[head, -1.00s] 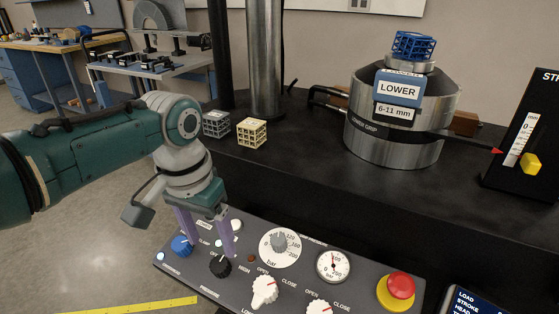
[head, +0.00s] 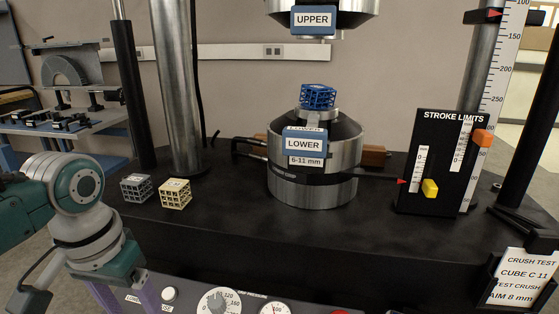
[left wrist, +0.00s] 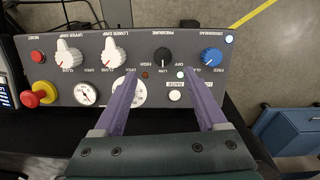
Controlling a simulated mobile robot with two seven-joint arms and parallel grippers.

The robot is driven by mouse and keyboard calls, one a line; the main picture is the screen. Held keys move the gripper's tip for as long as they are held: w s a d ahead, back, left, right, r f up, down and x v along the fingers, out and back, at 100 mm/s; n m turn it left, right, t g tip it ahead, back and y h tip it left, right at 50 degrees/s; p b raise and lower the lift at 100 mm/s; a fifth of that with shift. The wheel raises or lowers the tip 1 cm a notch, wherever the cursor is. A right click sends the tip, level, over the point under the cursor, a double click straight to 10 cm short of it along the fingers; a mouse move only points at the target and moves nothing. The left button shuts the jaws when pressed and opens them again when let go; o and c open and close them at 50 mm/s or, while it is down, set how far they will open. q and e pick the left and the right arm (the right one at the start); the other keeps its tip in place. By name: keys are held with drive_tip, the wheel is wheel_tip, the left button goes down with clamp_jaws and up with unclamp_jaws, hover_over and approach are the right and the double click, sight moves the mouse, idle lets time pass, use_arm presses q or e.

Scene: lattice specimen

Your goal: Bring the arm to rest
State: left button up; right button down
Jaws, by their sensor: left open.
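My left arm comes in from the left in the head view, with its wrist bent down over the control panel (head: 190,293). My left gripper (head: 122,297) points down, its purple fingers partly cut off by the bottom edge. In the left wrist view the gripper (left wrist: 160,74) is open, nothing between its fingers but the panel behind. The black pressure knob (left wrist: 163,58) and blue knob (left wrist: 211,57) lie beyond the fingertips. My right gripper is not in view.
A blue lattice cube (head: 318,96) sits on the lower grip (head: 313,184), below the upper grip (head: 322,19). Grey (head: 136,187) and cream (head: 176,193) lattice cubes stand on the black bench. The stroke limits board (head: 439,150) and a crush test card (head: 521,276) are at right.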

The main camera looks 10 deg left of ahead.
use_arm(q)
drive_tip(key=s+d+r+m+t+p, duration=0.1)
drive_tip(key=s+d+p, duration=0.15)
drive_tip(key=s, duration=0.25)
drive_tip(key=s+d+r+m+p, duration=0.1)
drive_tip(key=s+d+r, duration=0.15)
drive_tip(key=s, duration=0.25)
drive_tip(key=s+r+t+p, duration=0.2)
drive_tip(key=s+r, duration=0.7)
drive_tip(key=s, duration=0.1)
wheel_tip(320, 180, up, 38)
drive_tip(key=p, duration=3.7)
drive_tip(key=shift+w+d+f+p, duration=0.2)
drive_tip(key=shift+d+p, duration=0.2)
drive_tip(key=shift+d, duration=0.05)
